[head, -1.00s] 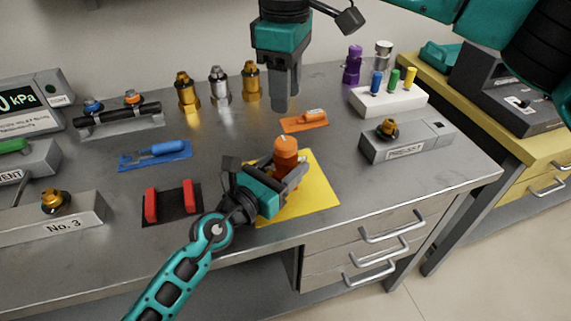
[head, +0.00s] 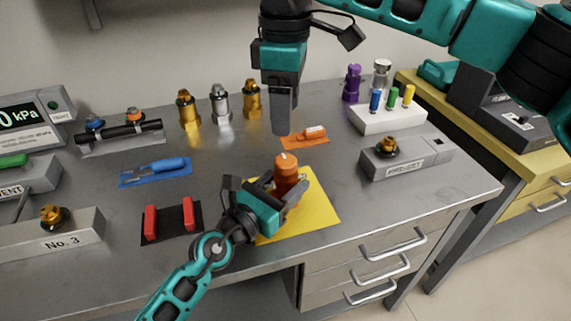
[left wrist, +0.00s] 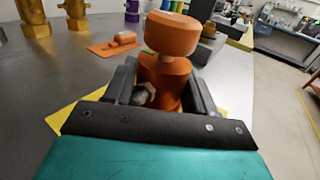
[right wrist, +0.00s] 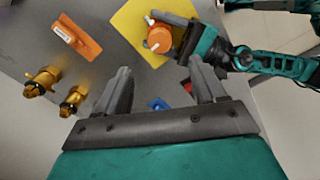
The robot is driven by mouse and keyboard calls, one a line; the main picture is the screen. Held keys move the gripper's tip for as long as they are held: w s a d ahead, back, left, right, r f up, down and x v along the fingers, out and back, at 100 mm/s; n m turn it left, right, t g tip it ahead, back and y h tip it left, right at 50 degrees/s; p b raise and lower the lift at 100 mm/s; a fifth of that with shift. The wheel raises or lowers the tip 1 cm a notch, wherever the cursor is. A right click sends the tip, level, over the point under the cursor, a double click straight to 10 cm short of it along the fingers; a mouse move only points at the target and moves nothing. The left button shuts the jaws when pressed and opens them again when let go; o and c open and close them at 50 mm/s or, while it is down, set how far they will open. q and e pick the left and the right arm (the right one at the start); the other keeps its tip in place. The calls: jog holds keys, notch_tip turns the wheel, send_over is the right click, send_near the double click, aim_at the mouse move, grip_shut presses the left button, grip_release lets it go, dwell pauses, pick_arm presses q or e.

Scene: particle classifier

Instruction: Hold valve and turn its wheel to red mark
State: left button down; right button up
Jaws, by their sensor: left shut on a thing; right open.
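The orange valve (head: 287,178) stands upright at the back part of the yellow mat (head: 318,213), with a round orange wheel on top. My left gripper (head: 285,192) is shut on the valve body below the wheel. In the left wrist view the wheel (left wrist: 171,34) is clear above the fingers, and a metal fitting (left wrist: 143,95) shows on the body. My right gripper (head: 283,130) is open and empty, above the table behind the valve and apart from it. In the right wrist view the wheel (right wrist: 159,38) lies beyond the open fingers, with small white marks. I cannot make out a red mark.
A grey fixture (head: 407,158) is to the right, and a black mat with red blocks (head: 171,222) to the left. Brass and silver fittings (head: 221,104) stand at the back. Table between them is bare.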

aim_at(285, 160)
pick_arm(q)
jog(key=shift+s+f, duration=0.1)
jog(key=shift+f, duration=0.2)
jog(key=shift+d+f, duration=0.1)
pick_arm(e)
notch_tip(285, 160, down, 10)
jog(key=n, duration=1.5)
jog(key=shift+f, duration=0.15)
jog(key=shift+c, duration=0.5)
jog(key=c, duration=1)
